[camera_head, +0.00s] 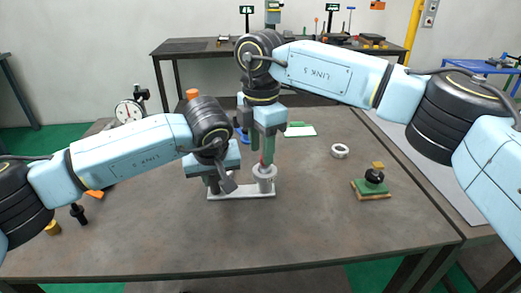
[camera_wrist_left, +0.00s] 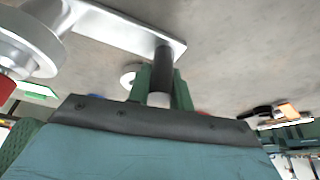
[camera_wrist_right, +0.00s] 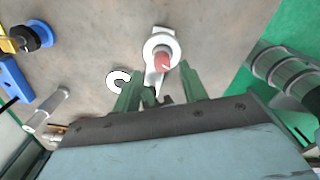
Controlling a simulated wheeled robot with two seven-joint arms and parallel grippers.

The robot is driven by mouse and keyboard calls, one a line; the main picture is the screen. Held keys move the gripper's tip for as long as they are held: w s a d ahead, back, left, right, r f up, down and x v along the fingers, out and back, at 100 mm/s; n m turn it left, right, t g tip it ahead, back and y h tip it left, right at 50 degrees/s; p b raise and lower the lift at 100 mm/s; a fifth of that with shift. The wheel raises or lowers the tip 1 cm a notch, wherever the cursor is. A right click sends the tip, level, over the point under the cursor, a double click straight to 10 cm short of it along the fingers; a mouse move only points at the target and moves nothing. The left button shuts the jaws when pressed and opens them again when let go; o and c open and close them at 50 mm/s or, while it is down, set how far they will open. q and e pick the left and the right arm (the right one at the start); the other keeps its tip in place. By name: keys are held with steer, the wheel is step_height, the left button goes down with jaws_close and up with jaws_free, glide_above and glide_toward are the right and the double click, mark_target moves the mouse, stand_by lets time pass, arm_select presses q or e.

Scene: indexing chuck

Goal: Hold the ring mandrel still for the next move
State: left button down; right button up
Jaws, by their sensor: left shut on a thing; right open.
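A pale metal base plate (camera_head: 240,194) lies on the table, with a stepped silver round piece (camera_head: 264,174) upright at its right end; I take this to be the ring mandrel. A red peg (camera_wrist_right: 162,61) shows at the round piece's centre. My left gripper (camera_head: 215,186) is at the plate's left end. In the left wrist view its green fingers are shut on a dark upright post (camera_wrist_left: 163,68) at the plate's end. My right gripper (camera_head: 266,150) points down above the round piece. In the right wrist view its fingers are apart, with nothing between them.
A white ring (camera_head: 340,151) lies right of the plate. A green block with a black knob (camera_head: 372,182) is further right. A dial gauge (camera_head: 129,113) stands at the back left. The front middle of the table is clear.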

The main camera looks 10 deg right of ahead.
arm_select(q)
steer(key=shift+a+f, duration=0.1)
steer(key=shift+a, duration=0.15)
arm_select(e)
step_height(320, 180, up, 11)
steer(key=shift+f, duration=0.15)
arm_select(q)
steer(key=c, duration=1.2)
jaws_free()
steer(key=shift+w, duration=0.1)
steer(key=shift+o, duration=0.2)
arm_select(e)
steer(key=shift+a, duration=0.1)
arm_select(q)
steer(key=shift+d, duration=0.1)
